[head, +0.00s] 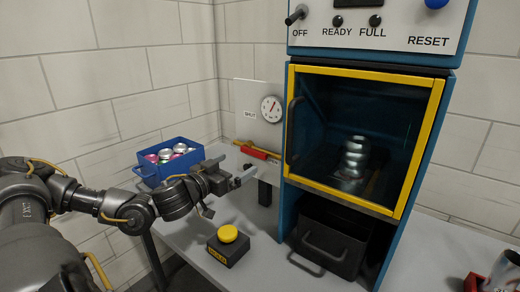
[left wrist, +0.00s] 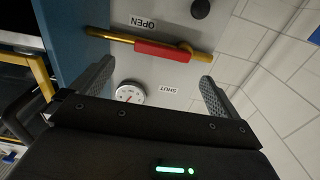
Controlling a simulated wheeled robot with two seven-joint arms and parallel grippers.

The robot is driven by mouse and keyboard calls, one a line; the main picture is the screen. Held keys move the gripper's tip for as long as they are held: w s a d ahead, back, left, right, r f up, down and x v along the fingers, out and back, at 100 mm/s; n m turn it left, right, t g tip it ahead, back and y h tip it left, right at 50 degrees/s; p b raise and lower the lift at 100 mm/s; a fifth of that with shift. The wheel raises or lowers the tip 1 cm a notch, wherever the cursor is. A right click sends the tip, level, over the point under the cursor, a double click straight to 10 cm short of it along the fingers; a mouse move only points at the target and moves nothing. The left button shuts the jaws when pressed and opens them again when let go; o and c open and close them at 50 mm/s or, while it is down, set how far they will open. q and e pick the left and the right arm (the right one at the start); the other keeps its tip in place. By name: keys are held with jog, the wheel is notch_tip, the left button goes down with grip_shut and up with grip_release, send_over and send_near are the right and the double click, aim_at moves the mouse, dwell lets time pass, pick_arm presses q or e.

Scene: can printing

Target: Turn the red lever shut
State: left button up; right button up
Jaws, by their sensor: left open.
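The red lever (head: 257,152) is a red grip on a brass bar, mounted on a pale panel left of the blue machine. It also shows in the left wrist view (left wrist: 165,51), lying nearly across the picture, between the OPEN label (left wrist: 142,22) and the SHUT label (left wrist: 168,90). In the head view the SHUT label (head: 250,114) is above the lever. My left gripper (head: 240,178) is open and empty, just in front of and slightly below the lever. In the left wrist view its fingers (left wrist: 157,72) are spread, with the lever beyond their tips. My right gripper is not in view.
A dial gauge (head: 271,109) sits on the panel. A blue crate of cans (head: 148,176) stands behind my left arm. A black box with a yellow button (head: 228,234) is on the table. The yellow-framed machine door (head: 291,80) and a dark bin (head: 330,245) are at right.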

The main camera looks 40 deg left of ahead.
aim_at(252, 153)
pick_arm(q)
jog(key=w+p, duration=0.1)
jog(key=w, duration=0.1)
jog(key=w+p, duration=0.1)
jog(key=w, duration=0.2)
jog(key=w+p, duration=0.2)
jog(key=w, duration=0.1)
jog(key=shift+w+a+r, duration=0.15)
jog(key=shift+a+r, duration=0.05)
jog(key=shift+a, duration=0.1)
jog(key=shift+w+f, duration=0.1)
jog(key=shift+w, duration=0.55)
jog(key=shift+w+f, duration=0.1)
jog(key=shift+w, duration=0.05)
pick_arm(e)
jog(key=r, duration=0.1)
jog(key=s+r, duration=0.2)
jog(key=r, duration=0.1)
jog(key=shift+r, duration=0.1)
pick_arm(q)
jog(key=c, duration=1.1)
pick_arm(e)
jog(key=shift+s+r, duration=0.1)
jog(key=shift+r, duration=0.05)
